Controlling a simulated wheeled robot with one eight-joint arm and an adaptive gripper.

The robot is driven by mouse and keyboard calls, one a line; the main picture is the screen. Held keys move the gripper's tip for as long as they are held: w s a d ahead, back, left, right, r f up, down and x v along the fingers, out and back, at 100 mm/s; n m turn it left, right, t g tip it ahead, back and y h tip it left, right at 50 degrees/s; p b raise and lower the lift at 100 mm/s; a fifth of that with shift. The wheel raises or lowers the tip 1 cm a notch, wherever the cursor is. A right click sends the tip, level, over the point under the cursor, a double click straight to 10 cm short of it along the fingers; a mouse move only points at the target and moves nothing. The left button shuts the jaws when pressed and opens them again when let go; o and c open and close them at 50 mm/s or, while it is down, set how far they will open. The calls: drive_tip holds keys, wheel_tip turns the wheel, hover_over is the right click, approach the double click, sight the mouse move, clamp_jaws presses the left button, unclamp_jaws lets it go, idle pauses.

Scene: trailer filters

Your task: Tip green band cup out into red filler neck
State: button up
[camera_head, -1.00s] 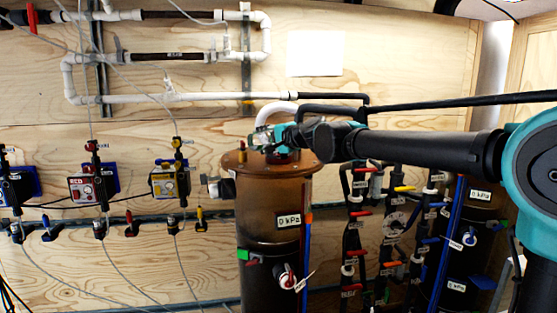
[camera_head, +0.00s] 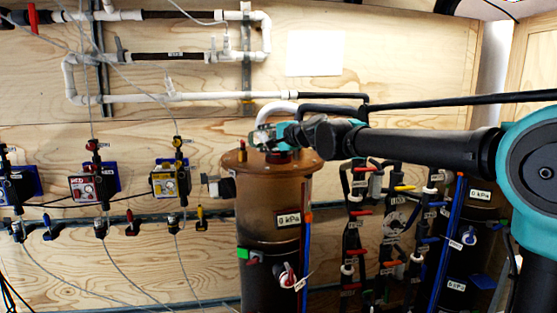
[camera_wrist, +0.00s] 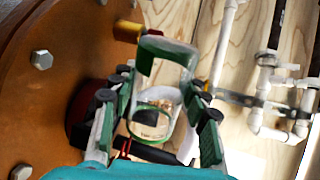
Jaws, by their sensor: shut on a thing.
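A clear cup with a green band (camera_wrist: 165,48) is held between the fingers of my gripper (camera_wrist: 160,112) in the wrist view. The cup looks tilted; how much is left inside I cannot tell. The dark red filler neck (camera_wrist: 84,108) stands on the brown tank lid, just left of and partly behind my left finger. In the head view my gripper (camera_head: 264,137) is above the tank lid, and the red neck (camera_head: 281,156) shows just below it. The cup is too small to make out clearly there.
The brown tank (camera_head: 268,205) has a bolted lid (camera_wrist: 42,60) with a small yellow-and-red fitting (camera_wrist: 128,31) near its edge. White pipes (camera_head: 165,98) run along the wooden wall behind. Black pipes with coloured valves (camera_head: 360,212) stand to the right.

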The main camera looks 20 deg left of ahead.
drive_tip(key=shift+w+d+r+m+g+y+p, duration=0.15)
drive_tip(key=shift+w+d+r+m+g+p, duration=0.25)
drive_tip(key=shift+m, duration=0.45)
drive_tip(key=shift+w+a+r+m+g+y+b, duration=0.15)
drive_tip(key=shift+w+r+m, duration=0.15)
drive_tip(key=shift+r+m, duration=0.45)
idle(1.7)
drive_tip(key=shift+w+d+r+m+g+y+p, duration=0.15)
drive_tip(key=shift+w+d+m, duration=0.1)
drive_tip(key=shift+m, duration=0.3)
drive_tip(key=shift+w+d+r+m+y+p, duration=0.1)
drive_tip(key=shift+w+m, duration=0.2)
drive_tip(key=shift+m, duration=0.2)
drive_tip(key=shift+w+d+r+m+g+y+p, duration=0.15)
drive_tip(key=shift+w+d+m, duration=0.1)
drive_tip(key=shift+m, duration=0.3)
idle(2.3)
